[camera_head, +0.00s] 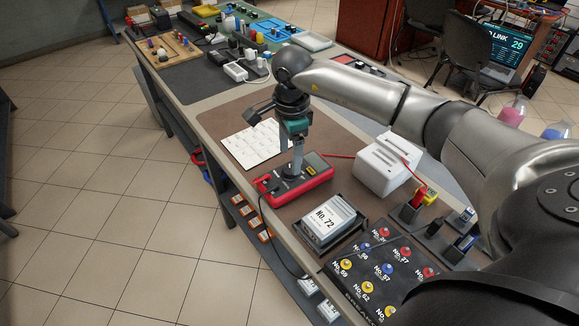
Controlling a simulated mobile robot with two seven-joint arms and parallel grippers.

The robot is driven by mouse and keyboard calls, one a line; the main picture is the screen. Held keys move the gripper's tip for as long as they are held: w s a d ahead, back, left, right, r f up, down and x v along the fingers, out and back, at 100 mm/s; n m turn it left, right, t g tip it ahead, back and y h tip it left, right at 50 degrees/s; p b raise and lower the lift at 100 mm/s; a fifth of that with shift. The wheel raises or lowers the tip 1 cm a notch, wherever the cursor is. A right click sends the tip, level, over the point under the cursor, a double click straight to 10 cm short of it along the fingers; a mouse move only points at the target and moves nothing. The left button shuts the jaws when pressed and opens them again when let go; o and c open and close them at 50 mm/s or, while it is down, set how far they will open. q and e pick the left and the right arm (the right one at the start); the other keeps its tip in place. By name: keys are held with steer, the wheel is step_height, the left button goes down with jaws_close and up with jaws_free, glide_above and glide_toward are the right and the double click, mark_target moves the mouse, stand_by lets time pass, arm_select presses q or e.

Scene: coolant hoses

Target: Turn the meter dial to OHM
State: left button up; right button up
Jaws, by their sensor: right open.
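The red multimeter (308,181) lies on the brown mat of the workbench, with a dark screen at its right end. My right gripper (293,172) points down over the meter from above, its fingertips at the dial area. The fingers hide the dial, so its setting cannot be read. The right gripper is open; whether the fingers touch the dial cannot be told. A red lead and a black lead run from the meter. My left gripper does not show.
A white sheet (254,144) lies behind the meter. A white box (387,163) stands to its right. More items crowd the bench's far end.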

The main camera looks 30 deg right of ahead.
mark_target(290, 169)
steer(key=shift+w+f, duration=0.15)
steer(key=shift+f, duration=2.05)
steer(key=shift+c, duration=0.2)
jaws_close()
